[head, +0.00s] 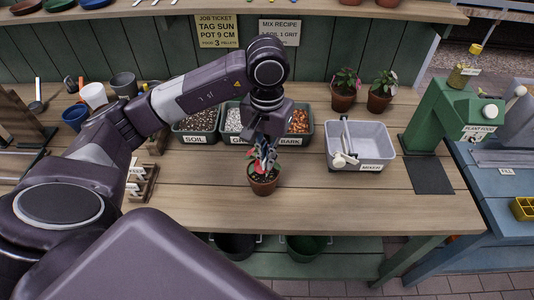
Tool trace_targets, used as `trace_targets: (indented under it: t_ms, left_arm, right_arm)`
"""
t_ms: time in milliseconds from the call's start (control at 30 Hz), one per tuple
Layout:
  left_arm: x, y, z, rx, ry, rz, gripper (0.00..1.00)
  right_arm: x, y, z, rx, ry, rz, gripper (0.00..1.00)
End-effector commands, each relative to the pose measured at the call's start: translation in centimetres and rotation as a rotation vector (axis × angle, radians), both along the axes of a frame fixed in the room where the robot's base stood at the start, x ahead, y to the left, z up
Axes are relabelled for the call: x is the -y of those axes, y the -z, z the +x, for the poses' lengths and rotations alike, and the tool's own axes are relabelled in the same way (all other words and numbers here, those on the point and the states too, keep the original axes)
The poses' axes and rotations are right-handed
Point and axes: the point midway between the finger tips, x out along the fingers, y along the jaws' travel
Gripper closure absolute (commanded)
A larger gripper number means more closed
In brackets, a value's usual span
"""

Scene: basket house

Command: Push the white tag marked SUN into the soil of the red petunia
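The red petunia (251,170) stands upright in a small terracotta pot (264,187) on the bench, near the front edge. My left gripper (266,165) reaches down from above, right over this pot, and its fingers overlap the plant and hide part of the leaves and soil. The fingers look close together, but they are too small to tell whether they are shut on anything. I cannot make out a tag marked SUN between them. Small white tags (133,187) show at a wooden rack on the left, partly behind my arm; their marks are unreadable. My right gripper is out of view.
Bins labelled SOIL (194,139) and BARK (293,140) stand behind the pot. A grey MIXER tub (371,136) is at right, beside a green PLANT FOOD dispenser (440,115). Two potted flowers (343,98) stand at the back.

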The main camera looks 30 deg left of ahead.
Motion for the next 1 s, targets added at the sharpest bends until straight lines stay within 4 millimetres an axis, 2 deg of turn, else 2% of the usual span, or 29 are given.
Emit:
trace_targets:
  t_ms: [200,433,500,733,1000]
  left_arm:
    - [0.0,1.7,0.0,-0.002,-0.001,0.0,1.0]
    - [0.0,3.3,-0.1,-0.002,0.001,-0.001,1.0]
    - [0.0,3.9,0.0,0.001,0.0,0.0,1.0]
    - [0.0,4.8,0.0,0.0,0.0,0.0,1.0]
    - [0.0,5.0,0.0,0.0,0.0,-0.001,1.0]
  right_arm:
    - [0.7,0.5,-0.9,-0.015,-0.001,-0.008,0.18]
    - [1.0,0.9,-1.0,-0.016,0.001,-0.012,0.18]
    - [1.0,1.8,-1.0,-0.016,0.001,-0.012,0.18]
    - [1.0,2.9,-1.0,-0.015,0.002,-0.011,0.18]
    - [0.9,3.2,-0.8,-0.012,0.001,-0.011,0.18]
